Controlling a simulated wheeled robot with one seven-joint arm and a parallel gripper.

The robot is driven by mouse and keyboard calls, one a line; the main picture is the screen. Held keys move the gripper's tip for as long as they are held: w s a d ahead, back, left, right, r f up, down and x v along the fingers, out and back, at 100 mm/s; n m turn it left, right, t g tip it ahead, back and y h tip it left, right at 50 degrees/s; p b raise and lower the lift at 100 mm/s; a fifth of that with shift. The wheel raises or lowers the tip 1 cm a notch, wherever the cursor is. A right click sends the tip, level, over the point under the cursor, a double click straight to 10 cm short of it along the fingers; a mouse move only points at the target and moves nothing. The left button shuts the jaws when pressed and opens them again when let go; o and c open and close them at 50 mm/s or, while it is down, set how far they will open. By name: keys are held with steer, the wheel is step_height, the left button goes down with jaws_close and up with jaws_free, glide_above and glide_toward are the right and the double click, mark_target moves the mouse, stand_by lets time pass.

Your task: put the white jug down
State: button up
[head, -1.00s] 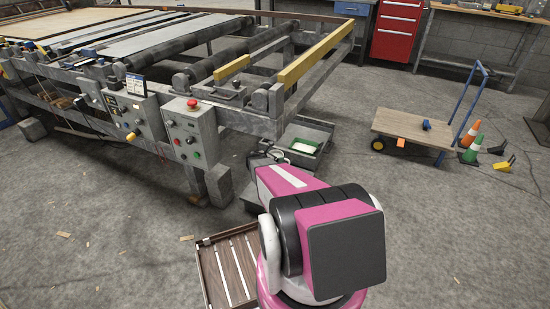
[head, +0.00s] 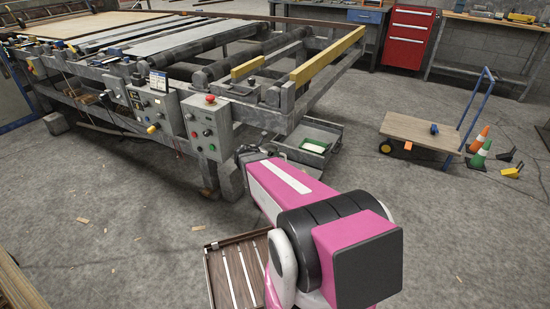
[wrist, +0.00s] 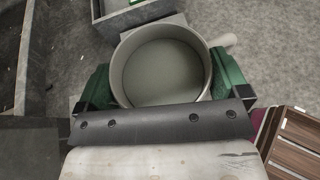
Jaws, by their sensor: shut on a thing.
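The white jug (wrist: 160,68) looks pale grey-white in the wrist view. In the head view my arm reaches toward the near corner of the machine, with my gripper (head: 246,155) small and dark there. I cannot make out the jug in that view.
A grey metal bin (head: 316,135) with a green and white item stands beyond my gripper. The machine frame with its control box (head: 207,128) is close on the left. A brown slatted crate (head: 237,270) lies on the floor nearer me. Open floor lies right.

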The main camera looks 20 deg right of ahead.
steer(key=s+a+r, duration=0.5)
steer(key=a+r, duration=0.1)
steer(key=r, duration=0.3)
steer(key=s+a+r+n+t+y, duration=0.1)
steer(key=s+a+r, duration=0.4)
steer(key=r, duration=0.3)
steer(key=shift+v, duration=0.8)
steer(key=shift+w+r, duration=0.1)
steer(key=shift+w, duration=0.05)
